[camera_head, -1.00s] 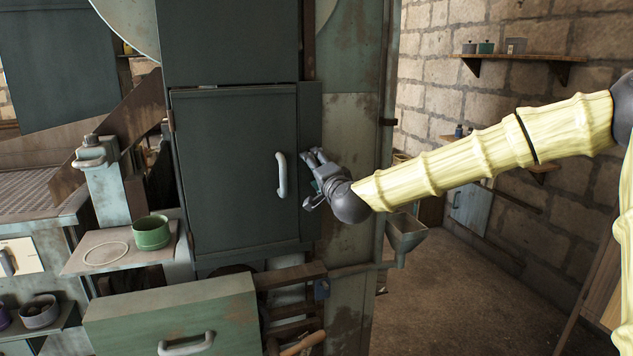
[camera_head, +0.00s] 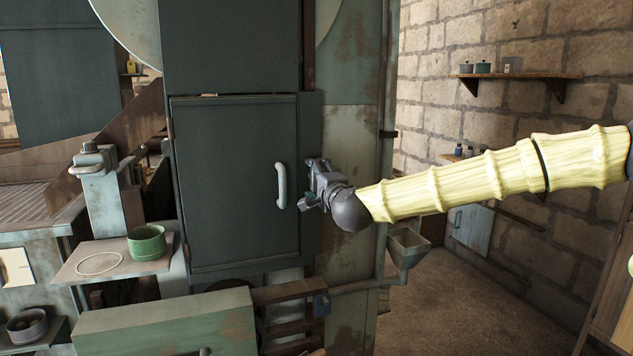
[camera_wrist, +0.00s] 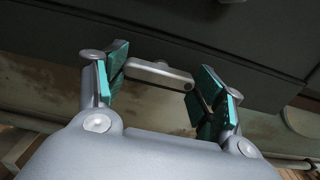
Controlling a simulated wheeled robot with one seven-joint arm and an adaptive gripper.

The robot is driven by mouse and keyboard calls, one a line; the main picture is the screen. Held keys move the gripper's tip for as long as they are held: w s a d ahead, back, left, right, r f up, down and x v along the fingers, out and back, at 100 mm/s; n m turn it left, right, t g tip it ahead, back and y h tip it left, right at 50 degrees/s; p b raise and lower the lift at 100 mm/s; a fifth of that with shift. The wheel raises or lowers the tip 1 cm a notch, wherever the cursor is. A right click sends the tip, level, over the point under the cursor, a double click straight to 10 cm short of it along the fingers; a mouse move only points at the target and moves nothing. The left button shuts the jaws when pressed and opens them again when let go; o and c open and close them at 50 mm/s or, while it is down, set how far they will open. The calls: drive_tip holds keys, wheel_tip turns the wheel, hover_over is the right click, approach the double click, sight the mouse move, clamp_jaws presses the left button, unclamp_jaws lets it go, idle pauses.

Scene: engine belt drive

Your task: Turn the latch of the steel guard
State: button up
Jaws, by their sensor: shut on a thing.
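The steel guard (camera_head: 232,150) looks like the dark grey-green hinged panel, closed in its frame, with a pale vertical handle (camera_head: 281,186) near its right edge. My gripper (camera_head: 310,184) is at the frame just right of that handle, apart from it. In the wrist view the latch (camera_wrist: 158,75) is a short grey bar with rounded ends, lying across between the two teal-padded fingers. My gripper (camera_wrist: 162,80) is shut on the latch, one pad at each end. In the head view my gripper hides the latch.
A grey funnel-shaped hopper (camera_head: 408,246) sits below my arm, to the right. A green drawer box (camera_head: 165,325) juts out below the panel. A ledge (camera_head: 85,265) with a green cup (camera_head: 146,243) is at the left. Open floor lies at the right.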

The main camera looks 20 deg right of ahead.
drive_tip(key=o, duration=1.1)
drive_tip(key=shift+d, duration=0.15)
drive_tip(key=s, duration=1.2)
drive_tip(key=shift+f, duration=0.1)
